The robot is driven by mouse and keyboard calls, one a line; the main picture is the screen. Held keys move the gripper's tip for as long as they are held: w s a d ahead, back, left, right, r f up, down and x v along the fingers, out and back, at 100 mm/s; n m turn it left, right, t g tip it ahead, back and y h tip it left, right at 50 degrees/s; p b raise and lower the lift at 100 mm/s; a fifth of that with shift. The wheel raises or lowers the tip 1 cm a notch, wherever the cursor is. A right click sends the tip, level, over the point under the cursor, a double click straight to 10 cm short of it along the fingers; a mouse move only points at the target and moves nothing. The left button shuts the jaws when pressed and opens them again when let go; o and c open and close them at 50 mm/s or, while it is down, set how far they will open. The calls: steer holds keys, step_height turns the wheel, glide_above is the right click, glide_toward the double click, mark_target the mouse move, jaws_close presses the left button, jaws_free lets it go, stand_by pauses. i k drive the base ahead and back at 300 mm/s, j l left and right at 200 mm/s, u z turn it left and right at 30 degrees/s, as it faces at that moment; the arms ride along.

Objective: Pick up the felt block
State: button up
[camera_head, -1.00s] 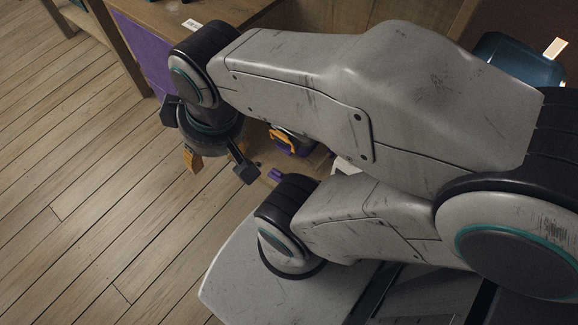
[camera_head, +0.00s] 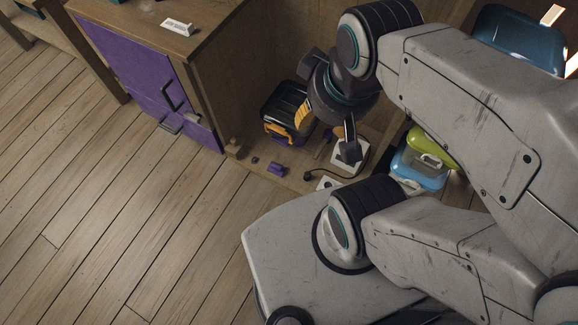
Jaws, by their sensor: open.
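A small purple block (camera_head: 277,169) lies on the wooden shelf floor near its front edge; it may be the felt block, but its material cannot be told. My gripper (camera_head: 326,132) is open, pointing down, to the upper right of this block and apart from it. One finger, with an orange pad, shows in front of the black bin (camera_head: 288,97) with orange latches. The other finger is in front of a white power strip (camera_head: 346,160). Another purple piece (camera_head: 327,135) shows between the fingers, partly hidden. Nothing is visibly held.
A wooden cabinet with a purple door (camera_head: 150,75) stands at the left, a white label block (camera_head: 177,27) on top. Small brown (camera_head: 234,145) and dark pieces lie nearby. A green-lidded blue bin (camera_head: 418,169) and a dark blue bin (camera_head: 520,40) are at the right. Left floor is clear.

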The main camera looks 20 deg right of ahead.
mark_target(273, 168)
steer(key=k+j, duration=1.1)
